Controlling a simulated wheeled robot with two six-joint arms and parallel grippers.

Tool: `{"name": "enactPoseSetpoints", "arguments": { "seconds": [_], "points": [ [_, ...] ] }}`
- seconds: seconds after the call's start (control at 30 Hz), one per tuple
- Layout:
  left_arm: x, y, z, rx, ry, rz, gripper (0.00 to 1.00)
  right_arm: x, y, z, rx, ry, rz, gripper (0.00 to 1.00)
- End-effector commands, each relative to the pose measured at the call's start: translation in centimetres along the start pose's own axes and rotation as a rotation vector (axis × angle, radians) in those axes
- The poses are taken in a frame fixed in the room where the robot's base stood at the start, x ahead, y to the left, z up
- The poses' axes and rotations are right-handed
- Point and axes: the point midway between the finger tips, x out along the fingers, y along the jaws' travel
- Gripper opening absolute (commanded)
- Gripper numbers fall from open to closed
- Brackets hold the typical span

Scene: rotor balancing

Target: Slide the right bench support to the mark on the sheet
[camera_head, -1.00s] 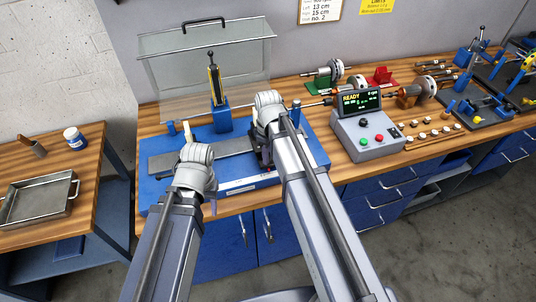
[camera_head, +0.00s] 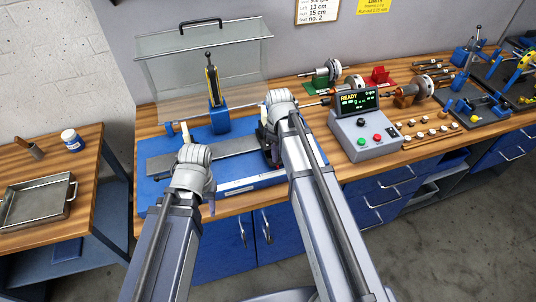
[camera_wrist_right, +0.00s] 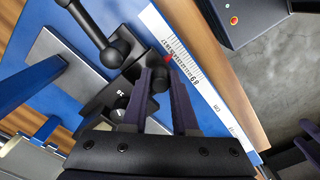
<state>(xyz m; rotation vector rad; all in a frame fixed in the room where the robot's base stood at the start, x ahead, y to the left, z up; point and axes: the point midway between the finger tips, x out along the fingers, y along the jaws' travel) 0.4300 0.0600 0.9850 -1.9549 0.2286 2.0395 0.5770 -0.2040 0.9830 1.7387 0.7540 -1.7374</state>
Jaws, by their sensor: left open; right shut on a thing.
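The right bench support is a black block (camera_wrist_right: 118,98) beside the ruler strip (camera_wrist_right: 200,85) in the right wrist view. My right gripper (camera_wrist_right: 160,80) is shut on its round black knob (camera_wrist_right: 157,76), at the ruler's edge. A red pointer (camera_wrist_right: 169,58) lies against the scale; its exact reading is too small to tell. In the head view my right gripper (camera_head: 268,155) is mostly hidden by its arm. My left gripper (camera_head: 210,203) is open at the front left of the blue balancing bench (camera_head: 240,182), largely behind its own wrist. The sheet (camera_head: 318,10) on the wall is cut off but shows "13 cm" and "15 cm".
A control box (camera_head: 370,140) reading READY stands close right of the bench. A clear guard (camera_head: 205,55) with a black handle is raised behind it. Rotors (camera_head: 328,75) and several small weights (camera_head: 430,130) lie farther right. A side table with a metal tray (camera_head: 37,200) is at left.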

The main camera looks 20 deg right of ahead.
Motion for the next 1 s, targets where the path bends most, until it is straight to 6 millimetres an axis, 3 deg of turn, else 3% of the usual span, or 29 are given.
{"name": "enactPoseSetpoints", "arguments": {
  "seconds": [0.23, 0.27, 0.37, 0.73, 1.0],
  "points": [
    [0.0, 0.0, 0.0, 0.000, 0.000, 0.000, 0.50, 0.0, 0.0, 0.1, -0.001, -0.002, 0.001, 0.00],
    [0.0, 0.0, 0.0, 0.000, 0.000, 0.000, 0.50, 0.0, 0.0, 0.1, -0.001, -0.002, 0.000, 0.30],
    [0.0, 0.0, 0.0, 0.000, 0.000, 0.000, 0.50, 0.0, 0.0, 0.1, -0.001, -0.002, 0.000, 0.40],
    [-0.4, 0.0, 0.0, 0.000, 0.000, 0.000, 0.50, -0.4, 0.0, 0.0, -0.001, -0.001, 0.000, 0.40],
    [-2.9, -0.3, 0.2, 0.001, 0.000, 0.000, 0.50, -2.9, 0.0, 0.0, -0.001, -0.001, 0.000, 0.40]
  ]
}}
